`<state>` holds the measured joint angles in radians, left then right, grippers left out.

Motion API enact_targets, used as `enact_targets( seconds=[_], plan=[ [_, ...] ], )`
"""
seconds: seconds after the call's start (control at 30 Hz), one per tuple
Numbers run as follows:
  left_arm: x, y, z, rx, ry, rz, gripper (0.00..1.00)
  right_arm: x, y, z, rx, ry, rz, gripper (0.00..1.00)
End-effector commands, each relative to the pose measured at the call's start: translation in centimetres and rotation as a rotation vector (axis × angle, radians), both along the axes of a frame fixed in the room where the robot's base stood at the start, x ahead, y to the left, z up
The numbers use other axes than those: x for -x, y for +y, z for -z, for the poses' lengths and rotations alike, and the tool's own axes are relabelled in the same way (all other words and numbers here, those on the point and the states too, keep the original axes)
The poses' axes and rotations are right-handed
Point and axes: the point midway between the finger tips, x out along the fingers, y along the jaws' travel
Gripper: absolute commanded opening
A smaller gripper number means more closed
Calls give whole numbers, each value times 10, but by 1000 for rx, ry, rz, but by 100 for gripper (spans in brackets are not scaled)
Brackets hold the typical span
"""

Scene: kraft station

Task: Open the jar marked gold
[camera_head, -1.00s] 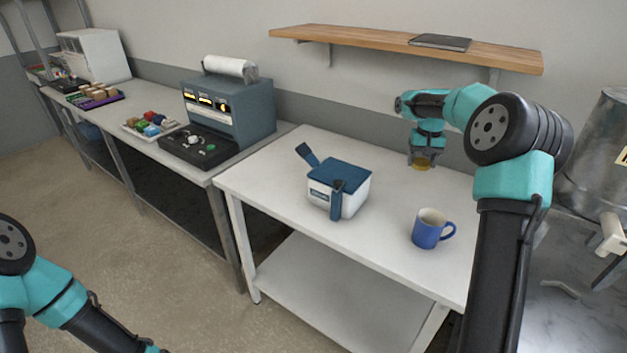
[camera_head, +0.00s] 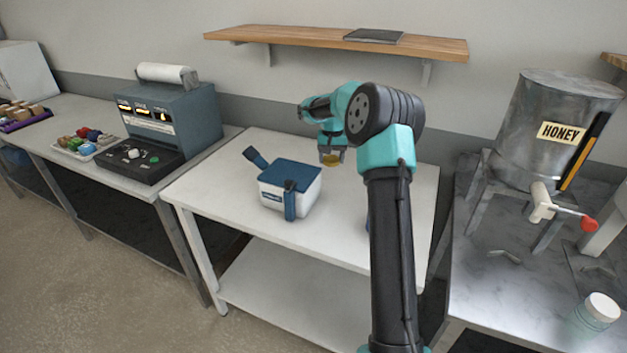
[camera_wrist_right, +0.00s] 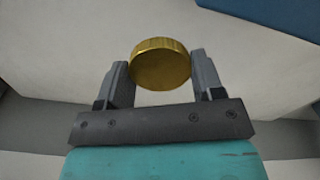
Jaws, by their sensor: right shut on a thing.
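My right gripper (camera_head: 331,157) is shut on a round gold lid (camera_wrist_right: 160,64). The lid has a ridged edge and sits between the two fingertips in the right wrist view. In the head view the lid (camera_head: 332,164) shows as a small gold disc under the gripper, over the back of the white table (camera_head: 375,185). No jar body shows under it, and I see no marking on it. A clear jar with a white lid (camera_head: 603,306) stands on the right counter. My left gripper is out of view.
A white box with a blue lid (camera_head: 288,187) stands on the white table, left of my right gripper. A honey tank (camera_head: 550,110) stands at right. A wooden shelf (camera_head: 290,38) hangs above.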

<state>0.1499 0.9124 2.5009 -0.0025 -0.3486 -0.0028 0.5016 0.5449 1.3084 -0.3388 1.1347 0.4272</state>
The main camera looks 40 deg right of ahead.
Motion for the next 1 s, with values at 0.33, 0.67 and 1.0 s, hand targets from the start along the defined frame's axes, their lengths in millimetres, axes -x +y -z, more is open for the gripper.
enact_targets(
  seconds=[0.33, 0.67, 1.0],
  plan=[
    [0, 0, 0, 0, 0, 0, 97, 0, 0, 43, -1, 1, 0, 33],
    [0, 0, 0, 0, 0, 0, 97, 0, 0, 46, -1, 1, 0, 33],
    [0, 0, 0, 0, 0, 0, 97, 0, 0, 89, -1, 3, 0, 33]
  ],
)
